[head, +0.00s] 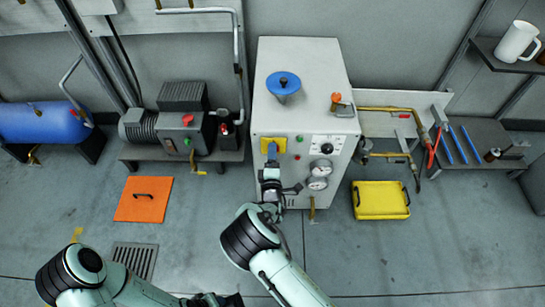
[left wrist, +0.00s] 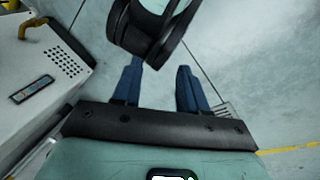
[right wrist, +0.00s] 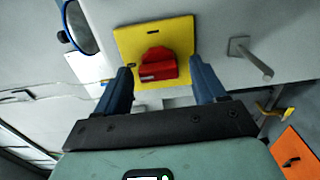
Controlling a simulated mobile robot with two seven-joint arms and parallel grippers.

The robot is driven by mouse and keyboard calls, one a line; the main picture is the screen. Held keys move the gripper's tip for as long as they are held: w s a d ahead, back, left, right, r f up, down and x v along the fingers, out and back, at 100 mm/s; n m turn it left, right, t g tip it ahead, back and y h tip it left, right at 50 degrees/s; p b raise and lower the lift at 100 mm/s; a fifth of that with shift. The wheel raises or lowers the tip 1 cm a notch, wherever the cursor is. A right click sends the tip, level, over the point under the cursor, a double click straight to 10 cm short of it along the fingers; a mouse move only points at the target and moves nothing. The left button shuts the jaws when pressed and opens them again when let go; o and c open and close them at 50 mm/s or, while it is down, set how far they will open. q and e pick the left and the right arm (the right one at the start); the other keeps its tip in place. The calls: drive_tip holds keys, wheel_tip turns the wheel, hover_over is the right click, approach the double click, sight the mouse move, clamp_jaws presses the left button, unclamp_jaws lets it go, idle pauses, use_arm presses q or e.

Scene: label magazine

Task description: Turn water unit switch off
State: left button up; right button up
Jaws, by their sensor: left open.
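The water unit is a white cabinet (head: 305,90) in the middle of the head view. A red switch knob (right wrist: 158,65) stands on a yellow plate (right wrist: 180,32) on its front. The plate also shows in the head view (head: 281,141), where my right gripper (head: 271,152) hides the knob. In the right wrist view my right gripper (right wrist: 163,82) is open, its fingers apart below and to either side of the knob. Contact cannot be told. My left gripper (left wrist: 157,84) is open and empty, low and away from the switch.
Gauges (head: 319,175) and a black dial (head: 327,148) sit right of the plate. An orange floor panel (head: 145,198) and yellow case (head: 381,200) lie either side. A compressor (head: 180,125) stands left. My right arm crosses above my left gripper in the left wrist view.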

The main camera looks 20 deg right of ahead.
use_arm(q)
drive_tip(key=shift+g, duration=0.6)
drive_tip(key=s+r+p, duration=0.1)
drive_tip(key=s+d+r+p, duration=0.1)
drive_tip(key=s, duration=0.1)
drive_tip(key=shift+d+r, duration=0.2)
drive_tip(key=shift+r, duration=0.05)
use_arm(e)
drive_tip(key=v, duration=1.3)
drive_tip(key=shift+s, duration=0.2)
drive_tip(key=shift+r, duration=0.1)
